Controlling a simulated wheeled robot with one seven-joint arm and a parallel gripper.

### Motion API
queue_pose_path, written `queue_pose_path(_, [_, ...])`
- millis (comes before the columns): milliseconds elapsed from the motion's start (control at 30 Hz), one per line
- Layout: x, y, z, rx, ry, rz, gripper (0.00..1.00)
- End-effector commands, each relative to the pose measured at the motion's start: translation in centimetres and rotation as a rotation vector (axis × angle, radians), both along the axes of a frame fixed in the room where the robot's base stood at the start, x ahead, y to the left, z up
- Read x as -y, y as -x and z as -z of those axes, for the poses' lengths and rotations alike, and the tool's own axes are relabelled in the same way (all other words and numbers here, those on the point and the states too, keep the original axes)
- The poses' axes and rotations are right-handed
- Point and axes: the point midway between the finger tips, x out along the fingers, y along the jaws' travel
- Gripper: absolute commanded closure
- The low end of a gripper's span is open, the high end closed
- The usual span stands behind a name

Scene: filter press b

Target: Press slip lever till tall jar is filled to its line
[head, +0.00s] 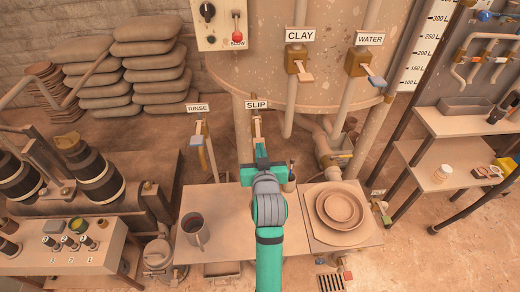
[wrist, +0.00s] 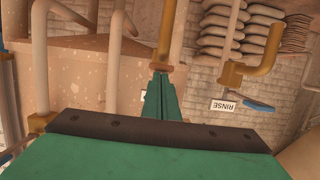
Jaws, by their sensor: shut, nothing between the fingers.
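The SLIP sign (head: 257,104) marks the slip tap (head: 257,117) on a pipe at the front of the tank. Its lever is mostly hidden by my gripper. My gripper (head: 262,163) is shut and empty, pointing at this tap from the front. In the wrist view its closed fingers (wrist: 160,98) end close to the brass tap pipe (wrist: 164,45); I cannot tell whether they touch the lever. A grey-brown handled vessel (head: 195,230) stands on the bench left of my arm. I cannot make out the tall jar or its line; my arm covers the bench under the tap.
The RINSE tap (head: 197,136) is left of the slip tap, the CLAY tap (head: 298,63) and WATER tap (head: 365,66) are right and higher. Stacked round dishes (head: 340,208) sit on the bench's right side. A control box (head: 70,245) stands at lower left.

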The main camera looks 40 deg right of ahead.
Motion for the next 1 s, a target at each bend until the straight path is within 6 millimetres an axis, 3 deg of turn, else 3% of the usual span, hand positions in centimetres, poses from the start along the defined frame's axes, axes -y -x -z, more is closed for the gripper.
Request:
queue_pose_path(167, [-0.6, 0.6, -3.3, 0.022, 0.013, -0.001, 1.00])
queue_pose_path(633, [-4.6, 7.0, -1.8, 0.023, 0.014, -0.001, 1.00])
queue_pose_path(1000, [-5.8, 8.9, -1.5, 0.026, 0.015, -0.002, 1.00])
